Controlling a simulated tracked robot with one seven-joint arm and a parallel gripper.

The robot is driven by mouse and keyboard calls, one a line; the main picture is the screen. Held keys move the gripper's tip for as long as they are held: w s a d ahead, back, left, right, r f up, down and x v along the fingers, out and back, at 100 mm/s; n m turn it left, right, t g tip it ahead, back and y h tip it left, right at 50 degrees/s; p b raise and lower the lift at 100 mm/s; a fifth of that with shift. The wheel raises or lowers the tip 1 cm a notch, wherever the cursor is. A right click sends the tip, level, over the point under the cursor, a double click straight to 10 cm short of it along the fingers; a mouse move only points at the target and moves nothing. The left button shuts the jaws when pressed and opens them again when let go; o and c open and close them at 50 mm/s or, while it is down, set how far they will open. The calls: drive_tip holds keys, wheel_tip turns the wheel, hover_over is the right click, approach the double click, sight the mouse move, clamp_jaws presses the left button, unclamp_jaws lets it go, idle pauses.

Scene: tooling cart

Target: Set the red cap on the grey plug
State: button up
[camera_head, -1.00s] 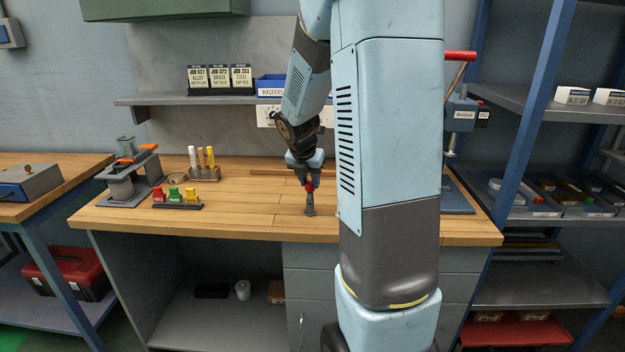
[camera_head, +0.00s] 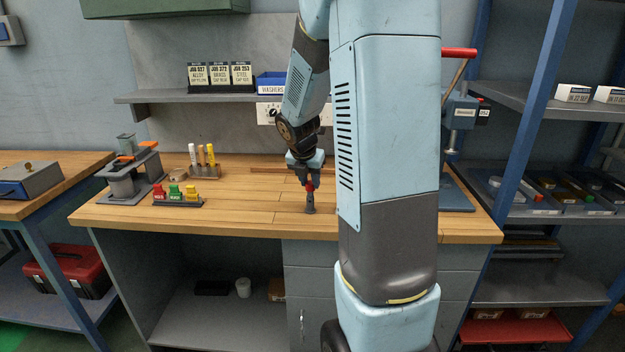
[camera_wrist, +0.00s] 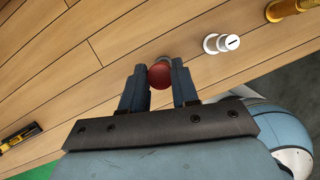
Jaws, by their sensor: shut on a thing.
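My gripper (camera_head: 309,180) points down over the front middle of the bench and is shut on the red cap (camera_head: 310,187). In the wrist view the cap (camera_wrist: 160,75) shows as a round red top between the two fingers. The grey plug (camera_head: 310,207) stands upright on the wood directly below the cap in the head view. In the wrist view the cap and fingers hide most of the plug.
A white slotted piece (camera_wrist: 221,43) and a brass piece (camera_wrist: 285,8) stand to the right in the wrist view; my arm hides that area in the head view. A rack of red, green and yellow pieces (camera_head: 177,196) sits left. Bare wood lies between the rack and my gripper.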

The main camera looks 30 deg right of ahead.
drive_tip(key=shift+f, duration=0.65)
idle(0.4)
drive_tip(key=o, duration=1.1)
drive_tip(key=shift+c, duration=0.2)
drive_tip(key=shift+o, duration=0.3)
drive_tip(key=o, duration=0.4)
drive_tip(key=shift+o, duration=0.2)
drive_tip(key=shift+w, duration=0.1)
drive_tip(key=shift+r, duration=0.1)
drive_tip(key=shift+r, duration=3.4)
